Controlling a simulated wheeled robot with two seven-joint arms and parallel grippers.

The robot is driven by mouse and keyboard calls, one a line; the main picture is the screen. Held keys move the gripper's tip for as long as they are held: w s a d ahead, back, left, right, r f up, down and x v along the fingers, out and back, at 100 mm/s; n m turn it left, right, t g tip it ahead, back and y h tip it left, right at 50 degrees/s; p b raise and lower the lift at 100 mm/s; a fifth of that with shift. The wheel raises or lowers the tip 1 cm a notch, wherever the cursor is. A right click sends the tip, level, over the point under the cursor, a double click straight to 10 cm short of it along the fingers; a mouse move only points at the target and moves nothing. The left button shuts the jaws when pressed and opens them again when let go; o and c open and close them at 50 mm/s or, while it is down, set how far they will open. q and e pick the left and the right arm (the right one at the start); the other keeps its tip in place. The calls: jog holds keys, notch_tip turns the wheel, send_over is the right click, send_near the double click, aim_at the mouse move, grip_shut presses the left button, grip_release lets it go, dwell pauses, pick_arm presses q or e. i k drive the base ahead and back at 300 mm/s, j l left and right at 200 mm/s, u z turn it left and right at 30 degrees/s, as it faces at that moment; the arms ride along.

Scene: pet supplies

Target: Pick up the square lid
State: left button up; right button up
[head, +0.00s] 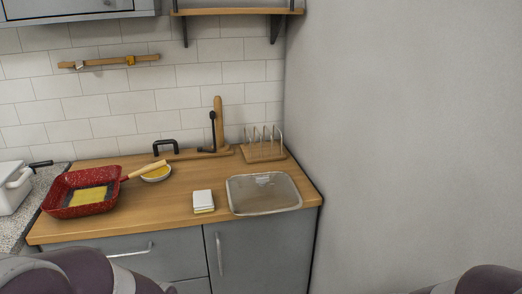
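A square, clear lid-like piece with rounded corners and a pale rim (264,207) lies flat at the right end of the wooden counter. It looks like glass, and brownish tones show through it. Nothing covers it. Neither of my grippers is in view; only dark, rounded parts of my own arms show at the bottom left and bottom right corners, well apart from the lid.
A red speckled square pan (58,197) stands on the counter's left, its wooden handle over a small bowl (157,176). A white-topped block (203,200) lies left of the lid. A wooden rack (263,153) stands behind it. A grey wall (410,130) is close on the right.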

aim_at(246, 197)
jog(key=z, duration=1.5)
jog(key=j+z, duration=0.15)
jog(key=j, duration=0.25)
jog(key=k+j+z, duration=0.1)
jog(key=j, duration=0.3)
jog(key=k+j, duration=0.1)
jog(key=j, duration=0.35)
jog(key=k+j, duration=0.1)
jog(key=j, duration=0.75)
jog(key=k+j, duration=0.15)
jog(key=j, duration=0.3)
